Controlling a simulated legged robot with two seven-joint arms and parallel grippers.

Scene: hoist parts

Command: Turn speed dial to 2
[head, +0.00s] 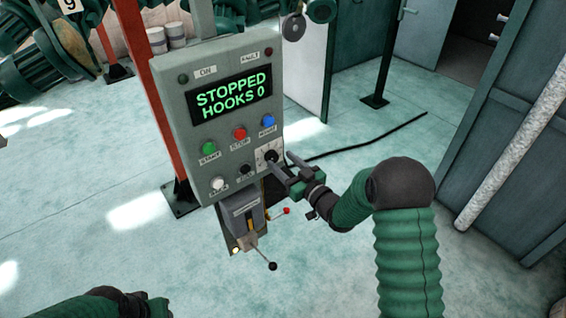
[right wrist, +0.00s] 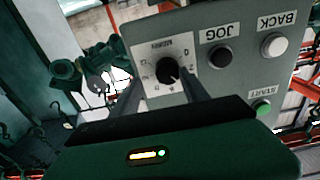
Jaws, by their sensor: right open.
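The speed dial (head: 271,156) is a black round knob on a white plate at the lower right of the grey control panel (head: 180,110). In the right wrist view the dial (right wrist: 168,71) sits on its plate with small marks around it; its exact setting is too small to read. My right gripper (head: 279,162) is at the dial, open, with one finger on each side of the knob. In the right wrist view its fingers (right wrist: 162,80) flank the knob; contact is unclear.
The panel screen (head: 233,96) reads STOPPED, HOOKS 0. A black JOG button (right wrist: 220,56), white BACK button (right wrist: 274,45) and green START button (right wrist: 262,108) are near the dial. Levers with a red knob (head: 286,211) and black knob (head: 272,266) stick out below.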

